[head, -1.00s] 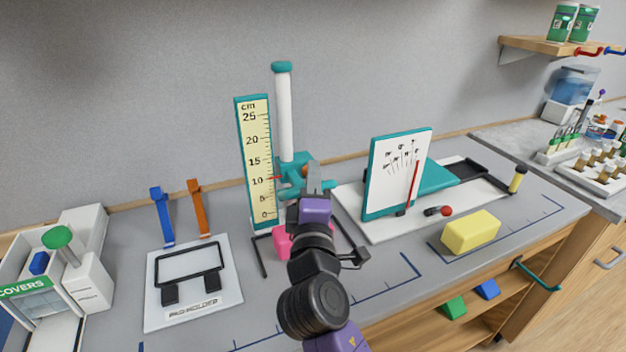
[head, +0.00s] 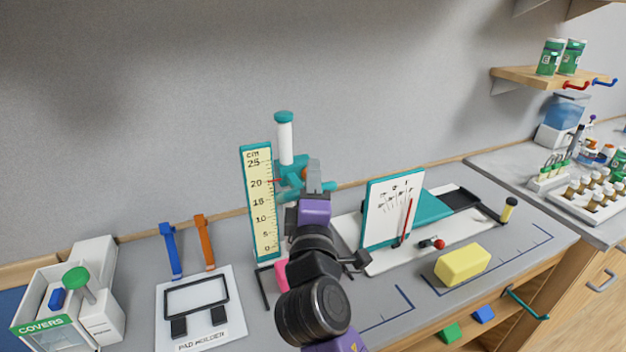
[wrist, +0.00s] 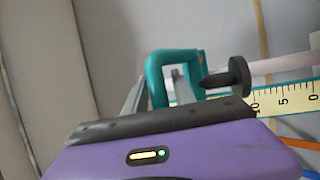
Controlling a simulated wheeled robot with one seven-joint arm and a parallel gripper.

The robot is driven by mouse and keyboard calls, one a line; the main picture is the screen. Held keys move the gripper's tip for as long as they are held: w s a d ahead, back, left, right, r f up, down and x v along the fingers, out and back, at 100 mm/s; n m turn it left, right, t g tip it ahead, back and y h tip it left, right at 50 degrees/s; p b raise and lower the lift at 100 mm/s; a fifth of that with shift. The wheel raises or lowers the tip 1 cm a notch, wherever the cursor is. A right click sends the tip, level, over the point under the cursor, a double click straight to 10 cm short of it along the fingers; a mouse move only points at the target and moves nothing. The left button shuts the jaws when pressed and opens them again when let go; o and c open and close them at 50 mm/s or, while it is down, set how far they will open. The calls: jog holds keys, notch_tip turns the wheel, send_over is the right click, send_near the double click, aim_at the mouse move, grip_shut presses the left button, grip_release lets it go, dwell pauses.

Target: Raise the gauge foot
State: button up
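The height gauge has a yellow cm scale (head: 260,203) in a teal frame and a white column (head: 285,142) with a teal cap. Its teal carriage (head: 290,182) is on the column, with the red pointer near the 20 mark. My gripper (head: 313,170) is at the carriage. In the wrist view, the grey fingers (wrist: 155,95) lie on either side of one bar of a teal loop handle (wrist: 156,68) and appear closed on it. A dark knob (wrist: 238,76) is beside the loop. The gauge foot itself is hidden behind my arm in the head view.
A pink block (head: 282,273) lies below the gauge, partly hidden. A white dial panel (head: 393,208) stands to the right, with a yellow block (head: 462,264) in front. A pad holder (head: 203,335) and a covers box (head: 45,318) are at left.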

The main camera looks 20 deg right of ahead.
jog(key=shift+o, duration=0.2)
jog(key=b+v, duration=0.2)
jog(key=v, duration=0.6)
jog(key=shift+w, duration=0.1)
jog(key=shift+f, duration=0.15)
jog(key=s+a+f+m+g+y, duration=0.1)
jog(key=s+f+y, duration=0.3)
jog(key=s+f, duration=0.45)
jog(key=s+f+m+g+y, duration=0.1)
jog(key=s+f+y, duration=0.2)
jog(key=s+f, duration=0.55)
jog(key=s+d+f+m, duration=0.1)
jog(key=s+m, duration=0.4)
jog(key=s, duration=0.5)
jog(key=s+d+f+m+g, duration=0.1)
jog(key=s+m, duration=0.4)
jog(key=s, duration=0.6)
jog(key=shift+s+d+f+m+g+y, duration=0.3)
jog(key=shift+d+f+y, duration=0.15)
jog(key=shift+d, duration=0.15)
